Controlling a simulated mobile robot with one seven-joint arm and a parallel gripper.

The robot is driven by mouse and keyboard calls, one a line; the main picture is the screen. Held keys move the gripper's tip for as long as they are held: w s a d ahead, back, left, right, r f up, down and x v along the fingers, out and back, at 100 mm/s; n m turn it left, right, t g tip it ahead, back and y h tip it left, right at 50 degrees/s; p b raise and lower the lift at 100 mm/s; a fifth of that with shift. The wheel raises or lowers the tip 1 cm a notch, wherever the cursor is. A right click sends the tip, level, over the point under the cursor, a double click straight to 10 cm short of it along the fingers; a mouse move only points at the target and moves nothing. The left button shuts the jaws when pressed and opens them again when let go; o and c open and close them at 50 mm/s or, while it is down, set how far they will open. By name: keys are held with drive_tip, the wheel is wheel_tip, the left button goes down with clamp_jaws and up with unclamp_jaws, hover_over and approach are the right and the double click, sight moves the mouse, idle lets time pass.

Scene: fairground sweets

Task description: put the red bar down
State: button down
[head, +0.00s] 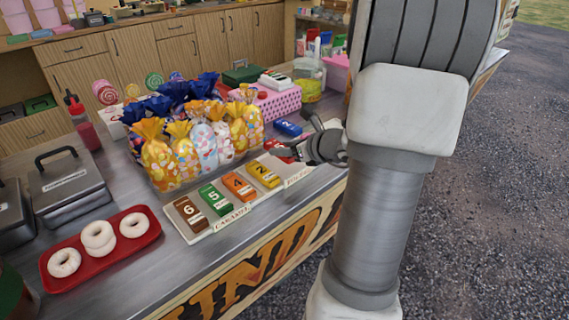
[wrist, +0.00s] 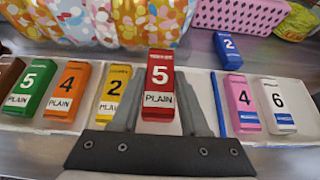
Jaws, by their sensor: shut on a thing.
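The red bar (wrist: 159,72), marked 5 and PLAIN, stands between the fingers of my gripper (wrist: 160,108) in the wrist view. My gripper is shut on it. In the head view the red bar (head: 279,150) shows partly beside my gripper (head: 297,148), over the white tray (head: 222,228). In the wrist view it is over the gap between the yellow bar (wrist: 112,95) and a thin blue strip (wrist: 218,103). I cannot tell whether its base touches the tray; my gripper hides that part.
Orange (wrist: 73,88) and green (wrist: 33,88) bars stand left of the yellow one. Pink (wrist: 241,100) and white (wrist: 277,104) bars stand right of the strip. A blue bar (wrist: 228,52) is behind the tray. Sweet bags (head: 200,145) crowd behind; a red doughnut tray (head: 92,262) is left.

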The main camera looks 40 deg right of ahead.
sight(285, 169)
drive_tip(key=shift+f+b, duration=0.7)
drive_tip(key=shift+f, duration=1.15)
drive_tip(key=shift+f, duration=0.15)
drive_tip(key=shift+c, duration=2.1)
unclamp_jaws()
drive_tip(key=shift+s+d+r, duration=0.1)
drive_tip(key=shift+s+r, duration=0.05)
drive_tip(key=shift+r, duration=0.2)
drive_tip(key=p+v, duration=0.3)
drive_tip(key=v, duration=0.8)
drive_tip(key=shift+s, duration=0.35)
